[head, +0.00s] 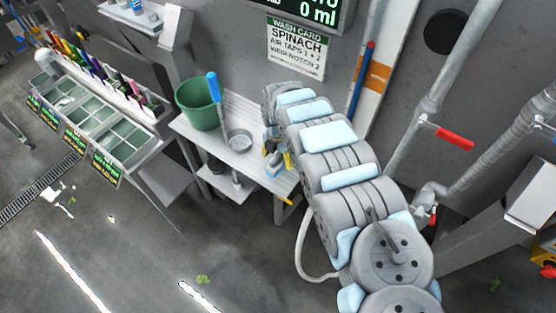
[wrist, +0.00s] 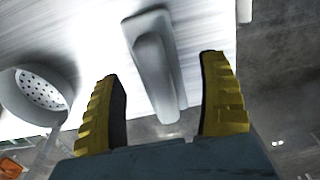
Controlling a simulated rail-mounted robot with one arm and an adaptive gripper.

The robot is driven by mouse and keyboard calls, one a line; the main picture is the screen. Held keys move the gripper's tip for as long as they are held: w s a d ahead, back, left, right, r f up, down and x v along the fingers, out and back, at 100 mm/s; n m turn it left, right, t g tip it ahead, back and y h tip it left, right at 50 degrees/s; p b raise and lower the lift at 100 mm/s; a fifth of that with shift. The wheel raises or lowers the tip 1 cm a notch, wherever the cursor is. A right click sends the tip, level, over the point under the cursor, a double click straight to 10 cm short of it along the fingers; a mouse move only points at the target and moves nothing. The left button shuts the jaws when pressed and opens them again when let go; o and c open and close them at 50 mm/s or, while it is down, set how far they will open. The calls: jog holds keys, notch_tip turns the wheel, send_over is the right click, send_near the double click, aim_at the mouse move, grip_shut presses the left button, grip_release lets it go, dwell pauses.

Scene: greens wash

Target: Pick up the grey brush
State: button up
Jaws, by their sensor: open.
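The grey brush (wrist: 153,60) lies on the pale slatted bench in the wrist view, long and narrow, with one end toward my gripper. My gripper (wrist: 161,68) is open, with its two yellow ridged fingers on either side of the brush in the picture. Gaps show between the brush and both fingers, and nothing is held. How far the fingertips are above the bench is hard to tell. In the head view my gripper (head: 277,156) is over the right part of the bench, and my arm partly hides that area; the brush is not clearly made out there.
On the bench (head: 215,143) stand a green bucket (head: 197,107) and a blue-handled strainer (head: 240,142), left of my gripper. The strainer (wrist: 40,90) also shows in the wrist view. A wash card (head: 296,47) hangs on the wall behind. Compartmented bins (head: 103,127) stand at left.

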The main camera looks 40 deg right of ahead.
jog(key=shift+f, duration=1.05)
jog(key=c, duration=1.3)
